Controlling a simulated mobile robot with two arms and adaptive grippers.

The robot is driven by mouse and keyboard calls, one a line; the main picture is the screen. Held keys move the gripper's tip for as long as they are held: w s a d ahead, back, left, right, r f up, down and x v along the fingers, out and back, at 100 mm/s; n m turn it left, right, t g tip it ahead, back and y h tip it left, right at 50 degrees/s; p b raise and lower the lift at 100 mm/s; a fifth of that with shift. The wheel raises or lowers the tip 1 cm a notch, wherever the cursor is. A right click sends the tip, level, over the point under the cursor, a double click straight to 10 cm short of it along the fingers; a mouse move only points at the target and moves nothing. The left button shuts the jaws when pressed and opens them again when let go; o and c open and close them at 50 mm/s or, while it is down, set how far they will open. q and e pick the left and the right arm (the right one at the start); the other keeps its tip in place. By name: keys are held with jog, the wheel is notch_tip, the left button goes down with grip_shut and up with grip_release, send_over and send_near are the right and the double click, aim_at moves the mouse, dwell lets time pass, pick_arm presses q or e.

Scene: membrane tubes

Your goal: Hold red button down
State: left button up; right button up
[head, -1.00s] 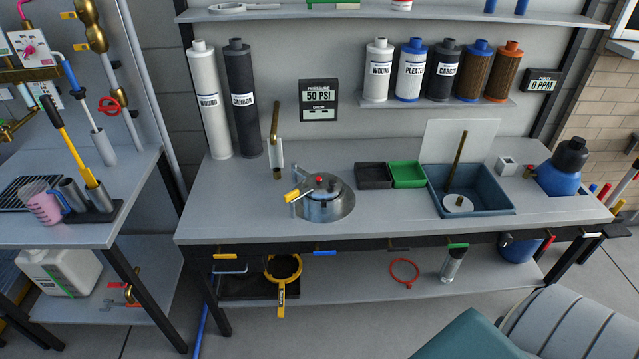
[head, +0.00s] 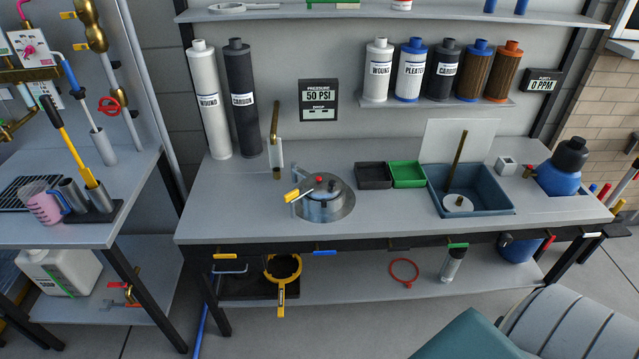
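A small red button (head: 319,179) sits on top of a round metal housing (head: 322,206) set in the bench. The housing has a lever with a yellow end (head: 291,195) on its left side and a dark knob beside the red button. The button stands uncovered, with nothing touching it. A pressure sign (head: 318,99) on the wall behind reads 50 PSI. Neither of my grippers shows in the head view.
On the bench (head: 245,205), a black tray (head: 374,176), a green tray (head: 408,175) and a blue bin (head: 488,204) stand right of the housing. Tall white (head: 209,100) and dark (head: 243,100) cartridges stand behind left. The bench left of the housing is clear.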

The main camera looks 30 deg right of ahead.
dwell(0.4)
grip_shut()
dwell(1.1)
